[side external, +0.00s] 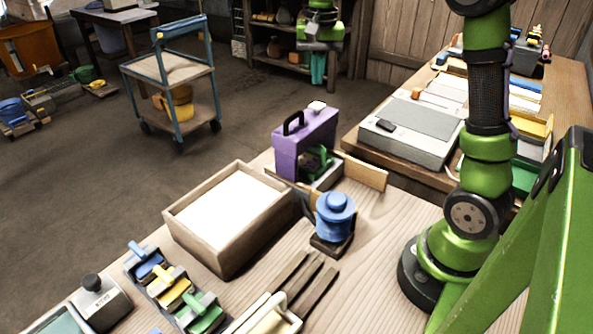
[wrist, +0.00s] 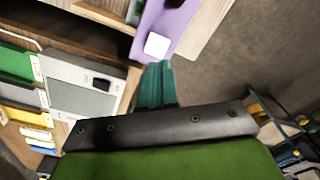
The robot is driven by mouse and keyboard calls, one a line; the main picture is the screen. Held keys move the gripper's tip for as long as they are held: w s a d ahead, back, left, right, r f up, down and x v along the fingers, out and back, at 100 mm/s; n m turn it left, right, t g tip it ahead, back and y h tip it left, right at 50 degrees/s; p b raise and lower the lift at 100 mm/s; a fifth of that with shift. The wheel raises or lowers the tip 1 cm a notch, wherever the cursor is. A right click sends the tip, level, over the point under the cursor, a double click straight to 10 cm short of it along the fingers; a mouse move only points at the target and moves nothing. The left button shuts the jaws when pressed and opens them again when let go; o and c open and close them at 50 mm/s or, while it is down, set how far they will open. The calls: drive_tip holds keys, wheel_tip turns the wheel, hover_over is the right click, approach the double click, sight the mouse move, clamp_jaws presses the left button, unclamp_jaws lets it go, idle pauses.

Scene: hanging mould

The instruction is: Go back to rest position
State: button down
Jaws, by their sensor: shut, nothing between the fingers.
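My gripper (side external: 318,68) hangs at the top of the side external view, pointing down, with its teal fingers together and nothing between them. The shut fingers also show in the wrist view (wrist: 157,84). A purple block-like piece (side external: 292,150) with a black handle and a small white block (side external: 316,105) on top stands on the wooden table. In the side external view, my gripper appears above it and apart. The purple piece (wrist: 178,22) and white block (wrist: 157,45) lie just past the fingertips in the wrist picture; the depth between them is unclear.
A wooden box with a white inside (side external: 185,238) and a blue round-topped piece (side external: 335,215) stand near the purple piece. Wooden boards (side external: 360,172) adjoin it. A grey case (side external: 410,130) lies on the second table. A trolley (side external: 170,80) stands on open floor behind.

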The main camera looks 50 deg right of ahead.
drive_tip(key=s+a+n+t+y, duration=0.2)
drive_tip(key=s+a+n+t, duration=0.4)
drive_tip(key=s+a, duration=0.9)
drive_tip(key=shift+s+a+f+n+t, duration=0.4)
drive_tip(key=shift+a+f+n, duration=0.1)
drive_tip(key=shift+n, duration=0.1)
